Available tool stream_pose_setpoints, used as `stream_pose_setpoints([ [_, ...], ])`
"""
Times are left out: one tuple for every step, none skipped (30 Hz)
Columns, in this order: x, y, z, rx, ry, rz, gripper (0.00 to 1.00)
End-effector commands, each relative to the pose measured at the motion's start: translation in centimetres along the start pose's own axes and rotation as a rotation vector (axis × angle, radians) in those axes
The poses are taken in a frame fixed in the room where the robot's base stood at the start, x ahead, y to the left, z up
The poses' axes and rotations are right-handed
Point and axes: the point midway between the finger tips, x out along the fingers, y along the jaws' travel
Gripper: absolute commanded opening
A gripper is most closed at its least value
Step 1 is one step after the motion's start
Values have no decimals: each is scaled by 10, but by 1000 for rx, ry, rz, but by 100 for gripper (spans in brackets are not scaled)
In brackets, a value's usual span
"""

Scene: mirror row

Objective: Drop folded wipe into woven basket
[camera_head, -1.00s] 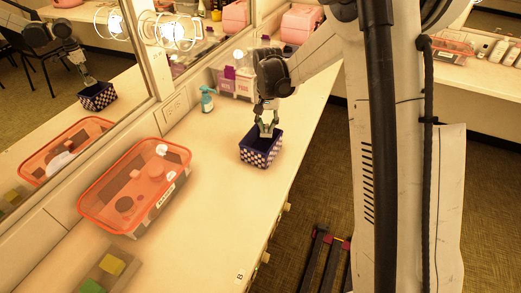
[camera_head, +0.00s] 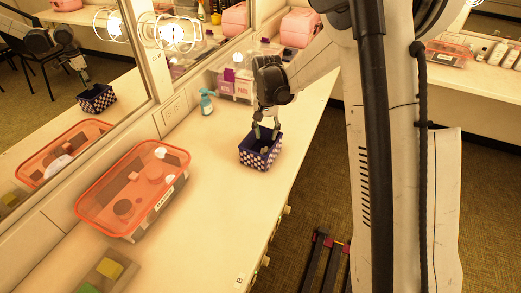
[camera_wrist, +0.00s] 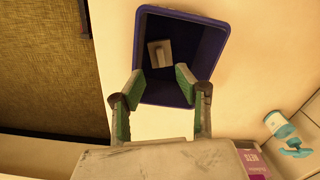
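The woven basket (camera_head: 260,156), blue and white checked, stands on the counter. In the wrist view the basket (camera_wrist: 208,42) shows from above with a dark blue inside. The folded wipe (camera_wrist: 158,53), a small grey-beige square, lies inside the basket near its far left part in that view. My gripper (camera_head: 266,132) is just above the basket. In the wrist view my gripper (camera_wrist: 161,80) is open and empty, with its green-padded fingers spread over the near part of the basket opening.
An orange-lidded bin (camera_head: 135,190) stands left of the basket by the mirror. A tray with yellow and green sponges (camera_head: 104,272) is at the front. The counter's right edge is close to the basket.

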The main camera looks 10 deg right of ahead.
Motion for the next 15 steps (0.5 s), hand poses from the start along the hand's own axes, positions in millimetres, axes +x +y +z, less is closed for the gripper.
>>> stream_pose_setpoints([
  [-4, 0, 0, 0, 0, 0, 32],
  [-7, 0, 0, 0, 0, 0, 32],
  [-12, 0, 0, 0, 0, 0, 32],
  [-17, 0, 0, 0, 0, 0, 32],
  [-22, 0, 0, 0, 0, 0, 32],
  [-29, 0, 0, 0, 0, 0, 32],
  [-35, 0, 0, 0, 0, 0, 32],
  [-41, 0, 0, 0, 0, 0, 32],
  [-50, 0, 1, 0, 0, 0, 32],
  [-56, 0, 0, 0, 0, 0, 32],
  [-62, 0, 0, 0, 0, 0, 32],
  [-70, 0, 1, 0, 0, 0, 32],
  [-76, 0, 0, 0, 0, 0, 32],
  [-81, 0, 0, 0, 0, 0, 32],
  [-88, 0, 0, 0, 0, 0, 32],
])
